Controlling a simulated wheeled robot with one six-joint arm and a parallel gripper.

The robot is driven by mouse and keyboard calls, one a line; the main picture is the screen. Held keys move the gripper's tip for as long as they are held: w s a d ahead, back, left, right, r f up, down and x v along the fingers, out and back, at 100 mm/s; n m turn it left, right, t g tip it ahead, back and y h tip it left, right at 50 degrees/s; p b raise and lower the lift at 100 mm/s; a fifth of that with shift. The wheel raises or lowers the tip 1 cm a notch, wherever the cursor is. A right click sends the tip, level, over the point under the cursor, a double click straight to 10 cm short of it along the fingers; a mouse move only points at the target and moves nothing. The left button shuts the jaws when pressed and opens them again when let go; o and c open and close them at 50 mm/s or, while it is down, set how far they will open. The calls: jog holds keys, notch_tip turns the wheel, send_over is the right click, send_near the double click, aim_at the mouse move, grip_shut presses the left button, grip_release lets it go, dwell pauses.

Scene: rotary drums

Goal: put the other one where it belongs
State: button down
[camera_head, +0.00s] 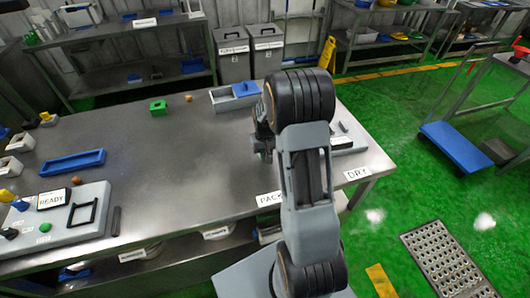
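My gripper (264,148) is over the right part of the steel table (190,160). My own arm hides much of it, so I cannot tell its opening or whether it holds anything. A green square block (158,107) with a dark recess stands near the far edge. A small orange-brown round thing (189,98) lies to its right. A grey open tray with a blue part (224,103) is further right. A grey tray (346,143) shows partly behind my arm, near the DRY label (357,174). A PACK label (269,198) is at the front edge. Which thing is "the other one" is unclear.
A long blue tray (72,162) and a grey console (88,222) with a READY screen (53,199) are at the left. Small white boxes (20,142) line the left edge. Two grey bins (233,63) stand behind. The table's middle is clear.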

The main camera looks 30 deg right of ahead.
aim_at(265, 154)
jog(key=shift+f, duration=0.15)
jog(key=shift+f, duration=0.1)
jog(key=c, duration=1)
grip_release()
notch_tip(265, 154, up, 12)
jog(key=f+b, duration=0.1)
jog(key=s+a+r+n+t, duration=0.1)
jog(key=s+a+r+t, duration=0.1)
jog(key=s+a, duration=0.4)
jog(key=s+a+r+n+t, duration=0.1)
jog(key=s+a+r, duration=0.4)
jog(key=s, duration=0.6)
jog(key=shift+a+r+t, duration=0.3)
jog(key=shift+a+t, duration=0.2)
jog(key=shift+a, duration=0.35)
